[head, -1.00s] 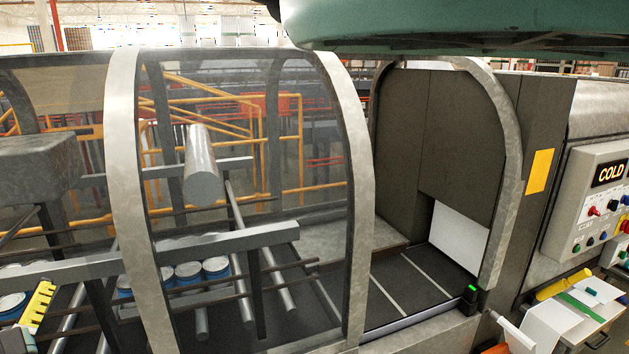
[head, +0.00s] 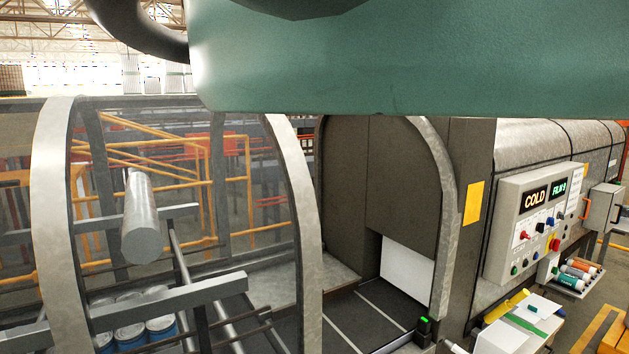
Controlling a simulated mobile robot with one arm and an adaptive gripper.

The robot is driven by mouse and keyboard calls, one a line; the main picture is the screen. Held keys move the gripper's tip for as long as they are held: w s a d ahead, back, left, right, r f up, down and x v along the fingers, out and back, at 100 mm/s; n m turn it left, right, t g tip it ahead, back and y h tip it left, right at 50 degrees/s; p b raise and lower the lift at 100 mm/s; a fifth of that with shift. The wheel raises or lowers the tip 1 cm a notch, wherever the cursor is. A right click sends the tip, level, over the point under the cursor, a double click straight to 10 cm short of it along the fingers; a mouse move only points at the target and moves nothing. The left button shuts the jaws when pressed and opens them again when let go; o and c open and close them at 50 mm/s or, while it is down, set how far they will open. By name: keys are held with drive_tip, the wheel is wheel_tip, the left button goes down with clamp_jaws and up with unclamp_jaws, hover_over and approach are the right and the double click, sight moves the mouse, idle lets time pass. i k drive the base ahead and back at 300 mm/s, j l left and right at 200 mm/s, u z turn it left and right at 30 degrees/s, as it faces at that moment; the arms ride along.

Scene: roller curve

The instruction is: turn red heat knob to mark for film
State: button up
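The control panel (head: 500,205) is a pale box on the side of the machine, at the right of the head view. A small red knob (head: 524,235) sits below the COLD display. Another red control (head: 555,245) sits lower right, with blue, black and green ones around. The marks around the knobs are too small to read. My gripper is not in view.
A small table (head: 545,325) with papers and a yellow roll stands below the panel. A tray of coloured tubes (head: 575,272) is right of it. The clear-walled tunnel guard (head: 300,200) fills the left and middle, with a metal roller (head: 140,215) and blue-sided cans (head: 130,338) inside.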

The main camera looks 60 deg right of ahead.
sight(523, 235)
drive_tip(key=k+l+z, duration=0.1)
drive_tip(key=k+l, duration=0.3)
drive_tip(key=l, duration=0.6)
drive_tip(key=k+l, duration=0.4)
drive_tip(key=l, duration=0.6)
drive_tip(key=k+l+z, duration=0.15)
drive_tip(key=k+l, duration=0.2)
drive_tip(key=l, duration=0.65)
drive_tip(key=k+l+z, duration=0.1)
drive_tip(key=k+l, duration=0.25)
drive_tip(key=l, duration=0.7)
drive_tip(key=k+l+z, duration=0.1)
drive_tip(key=k+l, duration=0.2)
drive_tip(key=l, duration=0.75)
drive_tip(key=k+l, duration=0.2)
drive_tip(key=l, duration=0.9)
drive_tip(key=k+l+z, duration=0.15)
drive_tip(key=l, duration=0.95)
drive_tip(key=k+l+z, duration=0.1)
drive_tip(key=k+l, duration=0.2)
drive_tip(key=l, duration=0.85)
